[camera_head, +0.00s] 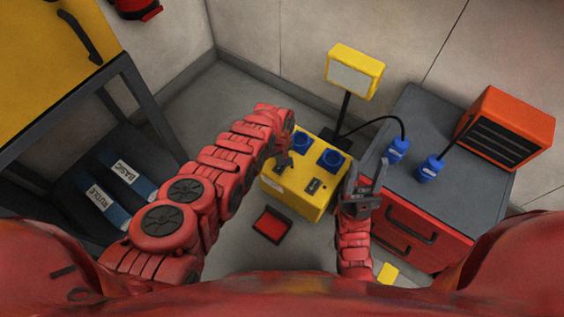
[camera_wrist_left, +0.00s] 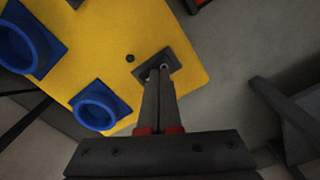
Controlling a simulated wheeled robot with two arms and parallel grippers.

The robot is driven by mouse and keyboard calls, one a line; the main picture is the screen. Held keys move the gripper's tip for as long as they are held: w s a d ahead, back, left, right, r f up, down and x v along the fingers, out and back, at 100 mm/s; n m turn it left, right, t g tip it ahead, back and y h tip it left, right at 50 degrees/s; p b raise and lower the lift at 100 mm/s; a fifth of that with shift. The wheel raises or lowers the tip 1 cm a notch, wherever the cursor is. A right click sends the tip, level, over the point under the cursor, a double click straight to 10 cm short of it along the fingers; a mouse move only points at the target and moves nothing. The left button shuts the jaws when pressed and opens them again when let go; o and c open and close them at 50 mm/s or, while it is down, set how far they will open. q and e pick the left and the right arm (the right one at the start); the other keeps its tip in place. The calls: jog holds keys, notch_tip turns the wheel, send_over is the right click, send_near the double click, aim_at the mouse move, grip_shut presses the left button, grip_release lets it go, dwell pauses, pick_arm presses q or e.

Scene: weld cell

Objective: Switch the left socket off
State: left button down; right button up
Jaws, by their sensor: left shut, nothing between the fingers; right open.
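A yellow socket box (camera_head: 290,190) stands on the floor, with a left blue socket (camera_head: 300,141) and a right blue socket (camera_head: 331,159) on top. The right switch (camera_head: 316,186) shows on its near side. My left gripper (camera_head: 283,160) is over the box's left part. In the left wrist view its shut fingers (camera_wrist_left: 157,80) are at the dark plate of the left switch (camera_wrist_left: 168,64) and partly cover it. I cannot tell whether they touch it or how the switch is set. My right gripper (camera_head: 367,177) is open and empty, just right of the box.
A yellow-framed lamp (camera_head: 355,75) stands behind the box. A red cabinet (camera_head: 420,240) at right carries two blue plugs (camera_head: 397,150) and an orange machine (camera_head: 505,130). A red pedal (camera_head: 272,225) lies before the box. A rack with blue boxes (camera_head: 127,177) is at left.

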pick_arm(q)
notch_tip(320, 180, up, 6)
jog(key=p, duration=0.5)
dwell(0.4)
